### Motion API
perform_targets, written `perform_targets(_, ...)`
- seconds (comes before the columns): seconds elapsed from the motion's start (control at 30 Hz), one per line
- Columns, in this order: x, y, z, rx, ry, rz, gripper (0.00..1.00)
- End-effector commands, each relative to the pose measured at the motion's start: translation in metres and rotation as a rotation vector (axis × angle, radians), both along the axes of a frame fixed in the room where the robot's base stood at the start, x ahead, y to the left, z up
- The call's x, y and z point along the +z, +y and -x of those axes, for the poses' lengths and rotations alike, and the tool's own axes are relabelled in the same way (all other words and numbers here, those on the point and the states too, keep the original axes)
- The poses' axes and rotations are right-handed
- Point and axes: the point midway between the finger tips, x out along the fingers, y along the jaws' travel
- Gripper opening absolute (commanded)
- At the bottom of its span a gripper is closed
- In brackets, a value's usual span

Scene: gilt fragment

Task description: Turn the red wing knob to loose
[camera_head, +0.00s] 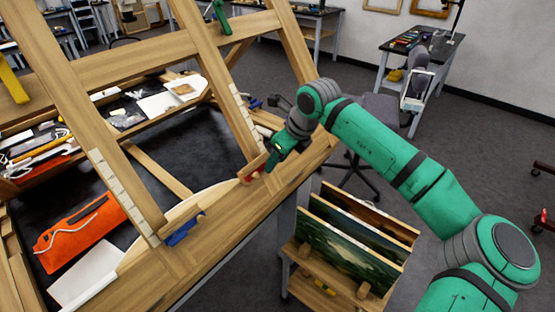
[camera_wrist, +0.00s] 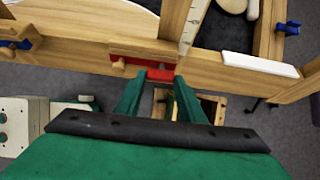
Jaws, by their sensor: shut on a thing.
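The red wing knob (camera_wrist: 160,75) is at the front edge of the wooden frame in the wrist view, below a red plate (camera_wrist: 128,66) with a wooden peg. My gripper (camera_wrist: 159,80) has its two green fingers on either side of the knob and is shut on it. In the head view my gripper (camera_head: 272,163) reaches down to the frame's right part. A little red (camera_head: 250,178) shows beside it there; the knob itself is mostly hidden by the fingers. I cannot tell the knob's turn angle.
A blue clamp (camera_head: 184,230) sits on the wooden easel frame (camera_head: 225,222) to the left; another blue knob (camera_wrist: 289,27) shows at right in the wrist view. A rack of paintings (camera_head: 350,247) stands below my arm. An orange pouch (camera_head: 80,228) lies on the black surface.

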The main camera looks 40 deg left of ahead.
Motion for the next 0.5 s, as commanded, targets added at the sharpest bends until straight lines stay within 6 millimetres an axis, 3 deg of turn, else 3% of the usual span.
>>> perform_targets(0.03, -0.0025, -0.0010, 0.0008, 0.001, 0.003, 0.006, 0.14)
perform_targets(0.07, -0.0025, -0.0008, 0.0008, 0.001, 0.003, 0.006, 0.43)
perform_targets(0.1, -0.0024, -0.0008, 0.0007, 0.001, 0.003, 0.005, 0.53)
perform_targets(0.5, 0.0045, -0.0031, -0.0006, -0.001, 0.000, 0.001, 0.55)
